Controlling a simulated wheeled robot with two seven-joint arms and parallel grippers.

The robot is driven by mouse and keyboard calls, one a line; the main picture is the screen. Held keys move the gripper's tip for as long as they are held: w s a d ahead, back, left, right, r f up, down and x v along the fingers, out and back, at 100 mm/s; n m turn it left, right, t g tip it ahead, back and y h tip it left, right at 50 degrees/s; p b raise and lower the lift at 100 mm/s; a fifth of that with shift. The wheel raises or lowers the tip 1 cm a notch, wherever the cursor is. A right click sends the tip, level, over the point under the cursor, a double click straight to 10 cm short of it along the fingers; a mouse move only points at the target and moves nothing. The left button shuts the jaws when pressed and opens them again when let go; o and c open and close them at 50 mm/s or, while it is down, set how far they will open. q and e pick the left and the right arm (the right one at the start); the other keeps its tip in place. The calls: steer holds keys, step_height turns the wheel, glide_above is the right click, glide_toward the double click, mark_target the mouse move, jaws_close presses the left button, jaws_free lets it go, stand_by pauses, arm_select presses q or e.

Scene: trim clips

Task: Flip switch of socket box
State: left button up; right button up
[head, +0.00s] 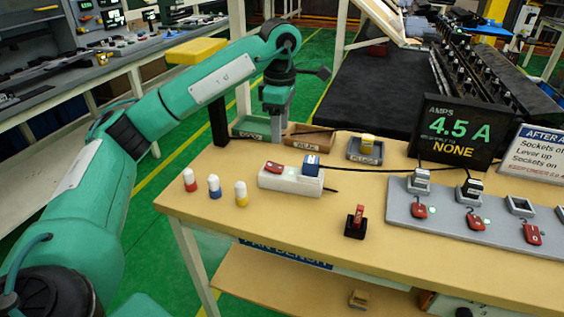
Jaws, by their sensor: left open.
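A white socket box (290,182) lies on the tan workbench. It has a red switch (274,168) on its left part and a blue plug (311,164) on its right part. A dark cable runs from its right end. My left arm comes in from the left and reaches over the back edge of the bench. My left gripper (277,136) points down, open and empty, behind the socket box and apart from it, near the labelled bins. My right gripper is not in view.
A grey panel (455,232) with sockets and red switches stands at right. Behind it, a display (450,135) reads 4.5 A. A red lever on a black base (355,222) stands in front. Several small things include red, blue and yellow capped pegs (214,187). A small tray (365,150) holds a yellow piece.

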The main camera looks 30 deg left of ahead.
mark_target(281, 168)
arm_select(q)
step_height(281, 168, down, 9)
steer(key=shift+w+f+b, duration=0.1)
steer(key=shift+f+b, duration=0.05)
steer(key=shift+b, duration=0.4)
steer(key=shift+f, duration=0.8)
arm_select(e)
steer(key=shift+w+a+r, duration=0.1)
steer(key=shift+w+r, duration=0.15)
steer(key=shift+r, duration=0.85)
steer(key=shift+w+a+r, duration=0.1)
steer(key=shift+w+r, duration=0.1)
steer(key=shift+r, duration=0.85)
arm_select(q)
steer(key=c, duration=1)
steer(key=h+b, duration=0.2)
steer(key=a+t+h+b, duration=0.1)
steer(key=h+b, duration=0.1)
steer(key=shift+s+r, duration=0.15)
steer(key=shift+s, duration=0.05)
steer(key=shift+r+t+h, duration=0.15)
steer(key=shift+t+h, duration=0.15)
steer(key=shift+h, duration=0.1)
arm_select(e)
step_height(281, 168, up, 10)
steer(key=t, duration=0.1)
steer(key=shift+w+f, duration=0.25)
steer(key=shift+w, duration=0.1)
